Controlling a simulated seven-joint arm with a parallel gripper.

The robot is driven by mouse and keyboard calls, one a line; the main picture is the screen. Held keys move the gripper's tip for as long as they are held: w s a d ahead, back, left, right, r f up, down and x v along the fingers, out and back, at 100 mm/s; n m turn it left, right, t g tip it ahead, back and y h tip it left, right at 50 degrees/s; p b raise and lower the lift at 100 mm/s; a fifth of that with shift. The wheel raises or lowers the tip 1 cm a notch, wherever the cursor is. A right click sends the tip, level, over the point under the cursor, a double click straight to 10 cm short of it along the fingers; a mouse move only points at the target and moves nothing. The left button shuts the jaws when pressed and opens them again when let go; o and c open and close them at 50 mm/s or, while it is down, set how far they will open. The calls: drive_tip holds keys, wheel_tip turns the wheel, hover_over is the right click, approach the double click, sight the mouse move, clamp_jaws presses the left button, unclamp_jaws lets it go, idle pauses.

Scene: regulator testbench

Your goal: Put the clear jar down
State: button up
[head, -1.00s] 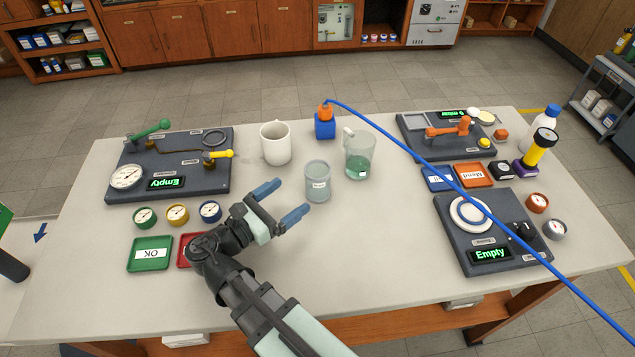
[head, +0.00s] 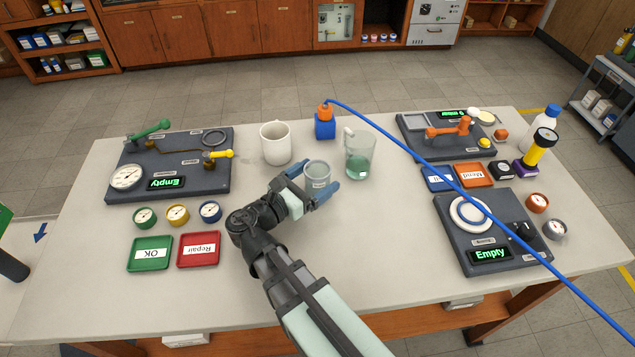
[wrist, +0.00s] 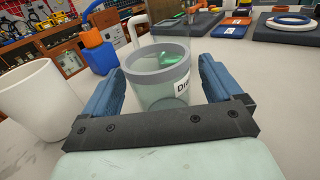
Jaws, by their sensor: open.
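The clear jar (head: 317,175), with a grey rim and a white label, stands upright on the bench (head: 330,230), near its middle. My gripper (head: 312,190) is open, with its two blue fingers on either side of the jar. In the wrist view the jar (wrist: 165,85) sits between the fingers, and small gaps appear between it and the fingers. The label is partly hidden by the right finger. The lower part of the jar is partly hidden by my gripper.
A glass beaker with green liquid (head: 358,158) stands close behind the jar, to its right. A white mug (head: 275,143) stands behind left, and a blue bottle (head: 325,127) behind. A blue hose (head: 430,169) crosses the right side. The bench front is clear.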

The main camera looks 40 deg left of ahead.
sight(326, 170)
drive_tip(key=w, duration=0.3)
drive_tip(key=shift+w+d, duration=0.1)
drive_tip(key=shift+d, duration=0.15)
drive_tip(key=c, duration=1.2)
wheel_tip(326, 170, up, 18)
idle(0.4)
